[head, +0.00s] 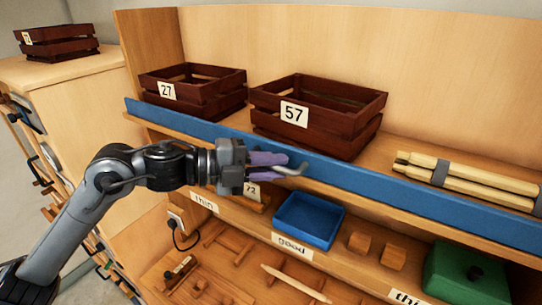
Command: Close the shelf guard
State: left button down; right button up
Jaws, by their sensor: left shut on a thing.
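The shelf guard (375,183) is a long blue bar running along the front edge of the upper shelf, from its left end out past the picture's right edge. A grey bent handle (293,171) sticks out in front of the guard. My left gripper (268,165) reaches in from the left with its purple fingers shut on the handle, in front of the guard. The fingers cover part of the handle. My right gripper is not in view.
Dark wooden crates marked 27 (205,100) and 57 (335,125) stand on the shelf behind the guard. Bundled wooden stakes (470,183) lie at the right. Below are a blue tray (308,238), a green box (455,275) and small wooden blocks (360,243).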

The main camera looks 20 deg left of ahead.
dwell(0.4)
pick_arm(q)
jog(key=c, duration=1.4)
grip_release()
jog(key=shift+w, duration=0.1)
jog(key=shift+s+a, duration=0.25)
jog(key=shift+a, duration=0.1)
jog(key=shift+b+v, duration=2.2)
jog(key=shift+v, duration=2.8)
jog(key=shift+r, duration=0.1)
